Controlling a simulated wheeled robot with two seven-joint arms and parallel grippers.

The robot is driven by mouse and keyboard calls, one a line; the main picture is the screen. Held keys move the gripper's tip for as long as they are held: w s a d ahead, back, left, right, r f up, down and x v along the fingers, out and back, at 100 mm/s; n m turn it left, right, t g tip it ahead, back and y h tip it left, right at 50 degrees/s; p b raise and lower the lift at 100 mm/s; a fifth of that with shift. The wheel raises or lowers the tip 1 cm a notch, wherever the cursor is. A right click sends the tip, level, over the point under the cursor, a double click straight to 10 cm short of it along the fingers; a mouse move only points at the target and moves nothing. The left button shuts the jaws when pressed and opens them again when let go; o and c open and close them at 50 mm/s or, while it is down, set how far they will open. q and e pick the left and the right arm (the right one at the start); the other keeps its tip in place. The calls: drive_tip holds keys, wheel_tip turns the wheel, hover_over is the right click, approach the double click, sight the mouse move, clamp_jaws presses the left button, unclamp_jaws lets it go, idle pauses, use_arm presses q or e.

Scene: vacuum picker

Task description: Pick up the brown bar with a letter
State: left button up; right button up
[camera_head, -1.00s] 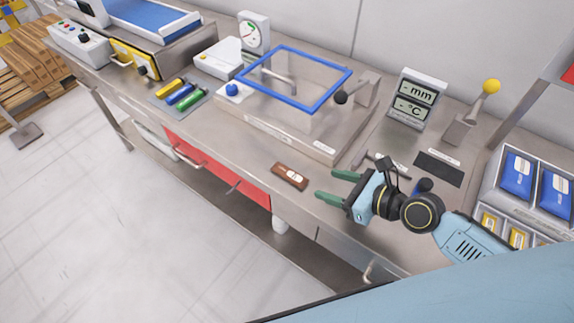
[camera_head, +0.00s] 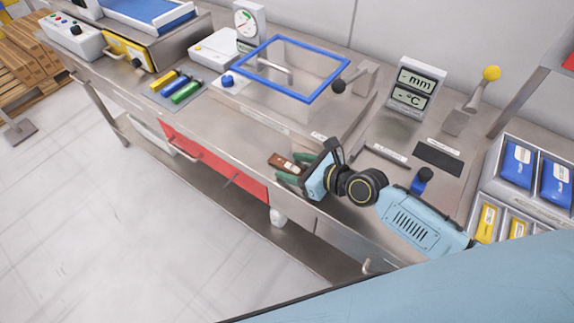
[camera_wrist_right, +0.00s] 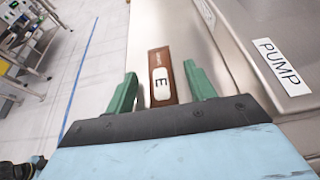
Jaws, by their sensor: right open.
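The brown bar (camera_head: 284,162) lies flat near the front edge of the steel bench. In the right wrist view the brown bar (camera_wrist_right: 168,66) carries a white label with the letter E. My right gripper (camera_head: 287,168) is open, with its green fingers at the bar. In the right wrist view the fingers of the right gripper (camera_wrist_right: 163,85) stand one on each side of the bar, with a gap visible on both sides. The bar's near end is hidden by the gripper body. My left gripper is not in view.
A machine with a blue-framed clear lid (camera_head: 290,68) stands just behind the bar, and its PUMP label (camera_wrist_right: 282,67) is close on the right. A red drawer (camera_head: 213,161) is below the bench's front edge.

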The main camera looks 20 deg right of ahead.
drive_tip(key=c, duration=1.1)
drive_tip(key=shift+o, duration=0.2)
wheel_tip(320, 180, up, 9)
drive_tip(key=p, duration=0.4)
wheel_tip(320, 180, up, 6)
drive_tip(key=b, duration=0.4)
hover_over(295, 168)
drive_tip(key=d, duration=0.1)
drive_tip(key=shift+m+t+h, duration=0.5)
drive_tip(key=shift+m+h, duration=0.3)
drive_tip(key=shift+s+d+r+b, duration=0.55)
drive_tip(key=shift+s+d+r, duration=0.2)
drive_tip(key=shift+d, duration=0.25)
drive_tip(key=shift+s+d+r+b, duration=0.5)
drive_tip(key=shift+s+d+r, duration=0.25)
drive_tip(key=shift+d, duration=0.2)
